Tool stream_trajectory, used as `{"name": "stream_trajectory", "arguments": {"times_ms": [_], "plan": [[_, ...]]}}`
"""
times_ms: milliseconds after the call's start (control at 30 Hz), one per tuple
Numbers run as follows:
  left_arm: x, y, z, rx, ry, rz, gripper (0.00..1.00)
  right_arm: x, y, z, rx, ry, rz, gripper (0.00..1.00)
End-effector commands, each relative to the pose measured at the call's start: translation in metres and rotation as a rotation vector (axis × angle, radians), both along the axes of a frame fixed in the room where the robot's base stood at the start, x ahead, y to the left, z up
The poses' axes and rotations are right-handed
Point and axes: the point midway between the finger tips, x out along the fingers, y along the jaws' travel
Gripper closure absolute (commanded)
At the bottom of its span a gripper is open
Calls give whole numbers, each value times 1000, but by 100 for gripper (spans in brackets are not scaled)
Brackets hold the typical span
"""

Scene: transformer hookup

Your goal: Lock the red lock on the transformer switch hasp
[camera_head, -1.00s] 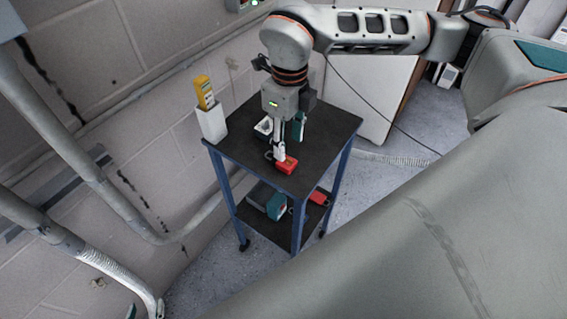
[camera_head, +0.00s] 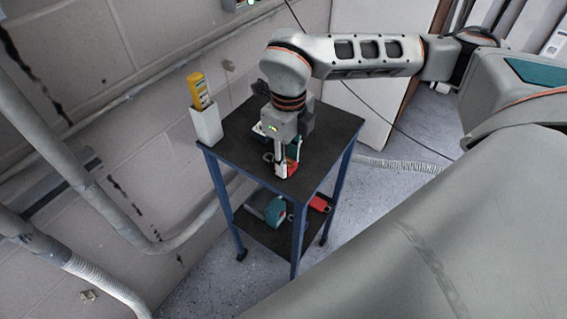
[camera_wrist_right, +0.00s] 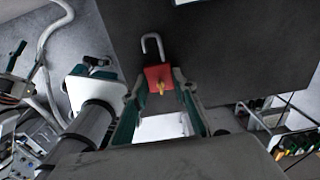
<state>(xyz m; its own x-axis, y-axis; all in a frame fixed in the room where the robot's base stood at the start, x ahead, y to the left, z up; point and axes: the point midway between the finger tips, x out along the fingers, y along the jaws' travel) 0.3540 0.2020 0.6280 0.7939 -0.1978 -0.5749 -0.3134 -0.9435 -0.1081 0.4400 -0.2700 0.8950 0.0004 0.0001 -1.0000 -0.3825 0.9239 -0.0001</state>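The red lock (camera_wrist_right: 157,75) is near the front edge of the cart's dark top, its open-looking silver shackle pointing up in the right wrist view. A small yellow piece is on its body. My right gripper (camera_wrist_right: 161,76) has one finger on each side of the lock body, very close to it. I cannot tell whether both fingers press on it. In the head view my right gripper (camera_head: 284,170) points down at the cart top and covers most of the lock (camera_head: 293,167). The transformer switch hasp cannot be made out. My left gripper is not in view.
A blue-legged cart (camera_head: 330,150) stands by the block wall. A white holder (camera_head: 207,125) with a yellow device (camera_head: 198,92) is at its left edge. The lower shelf bears a teal tool (camera_head: 273,211) and a red item (camera_head: 319,204). Pipes run along the left wall.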

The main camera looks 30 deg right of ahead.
Motion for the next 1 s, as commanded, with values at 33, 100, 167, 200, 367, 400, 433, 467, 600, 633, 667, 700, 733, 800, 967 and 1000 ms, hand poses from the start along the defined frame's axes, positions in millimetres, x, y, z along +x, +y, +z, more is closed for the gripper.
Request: {"name": "stream_trajectory", "arguments": {"times_ms": [33, 100, 167, 200, 367, 400, 433, 467, 600, 633, 667, 700, 733, 800, 967, 1000], "plan": [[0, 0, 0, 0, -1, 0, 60, 0, 0, 0, 0, 0, 0, 92], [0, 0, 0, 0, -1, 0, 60, 0, 0, 0, 0, 0, 0, 78], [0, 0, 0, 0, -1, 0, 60, 0, 0, 0, 0, 0, 0, 94], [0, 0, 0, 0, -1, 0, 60, 0, 0, 0, 0, 0, 0, 98], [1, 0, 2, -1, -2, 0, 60, 0, 0, 2, 0, 0, 0, 99], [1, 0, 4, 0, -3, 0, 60, 0, 0, 4, 0, -1, 0, 99], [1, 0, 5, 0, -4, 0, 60, 0, 0, 5, -1, -1, 0, 99], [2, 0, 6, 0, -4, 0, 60, 0, 0, 8, 0, -2, 0, 99], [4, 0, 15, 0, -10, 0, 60, 1, 0, 19, -1, -4, 0, 99], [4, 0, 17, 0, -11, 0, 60, 1, 0, 21, -1, -4, -1, 99], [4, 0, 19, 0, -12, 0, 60, 1, 0, 23, -1, -4, -1, 99], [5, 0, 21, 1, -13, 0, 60, 1, 0, 26, -1, -4, 0, 99], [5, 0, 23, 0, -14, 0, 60, 1, 0, 28, 0, -2, 0, 99], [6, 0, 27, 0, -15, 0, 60, 0, 0, 33, 0, -2, 0, 99], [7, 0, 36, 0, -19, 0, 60, 0, 0, 44, 0, -2, 0, 99], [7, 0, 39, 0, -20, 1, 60, 0, 0, 47, 0, -2, 0, 99]]}}
